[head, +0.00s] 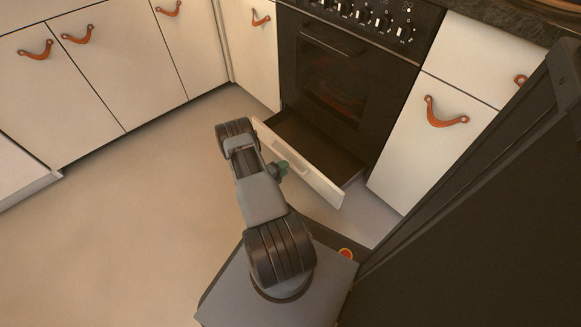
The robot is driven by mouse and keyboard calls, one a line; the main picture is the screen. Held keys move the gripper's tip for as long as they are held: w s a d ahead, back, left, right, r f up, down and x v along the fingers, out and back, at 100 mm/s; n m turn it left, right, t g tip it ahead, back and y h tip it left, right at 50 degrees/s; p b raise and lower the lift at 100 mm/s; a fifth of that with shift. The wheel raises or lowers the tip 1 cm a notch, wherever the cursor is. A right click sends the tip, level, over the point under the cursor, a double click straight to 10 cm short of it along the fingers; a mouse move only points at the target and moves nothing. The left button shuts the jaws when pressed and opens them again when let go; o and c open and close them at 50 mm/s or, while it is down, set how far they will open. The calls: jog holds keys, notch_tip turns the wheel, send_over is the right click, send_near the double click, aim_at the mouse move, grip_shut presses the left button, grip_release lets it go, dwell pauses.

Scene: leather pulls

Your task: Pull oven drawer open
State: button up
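The oven drawer (325,183) sits low under the black oven (345,85). It stands well out from the oven front, and its dark inside shows behind the pale front panel. The drawer has a pale bar handle on its front, partly hidden by my arm. My gripper (282,169) is a small greenish shape at the drawer front, close to the handle. It is too small and too much hidden by the arm to see whether its fingers are apart or closed, or whether they touch the handle.
White cabinets with leather pulls (446,112) flank the oven on both sides. A tall dark appliance (480,220) stands close at the right of my base. The floor (130,220) at the left is clear. The oven door is shut.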

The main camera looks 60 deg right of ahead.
jog(key=shift+b+x, duration=0.6)
jog(key=shift+x, duration=1.65)
grip_shut()
